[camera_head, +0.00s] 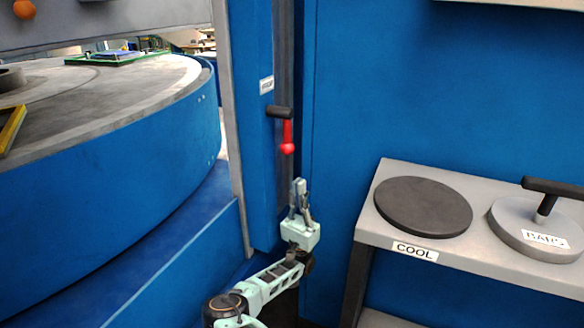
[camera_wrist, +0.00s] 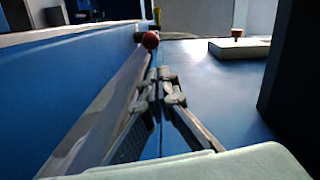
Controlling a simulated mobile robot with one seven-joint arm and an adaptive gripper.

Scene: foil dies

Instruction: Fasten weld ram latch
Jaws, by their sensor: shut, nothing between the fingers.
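The latch is a dark pivot bar (camera_head: 279,112) on a blue upright column, with a red handle (camera_head: 287,136) hanging down from it and ending in a red ball. A small white label (camera_head: 266,85), too small to read surely, is just above it. My gripper (camera_head: 298,183) is shut and empty. It points up, a little below the red ball and apart from it in the head view. In the wrist view the red ball (camera_wrist: 151,40) shows beyond the shut fingertips (camera_wrist: 160,75), slightly to their left.
At right a grey shelf (camera_head: 378,225) bears a dark disc (camera_head: 423,206) behind a COOL label and a grey lidded disc (camera_head: 520,235) labelled BARS. At left stands a large round blue table (camera_head: 120,140). A blue wall (camera_head: 400,90) stands behind.

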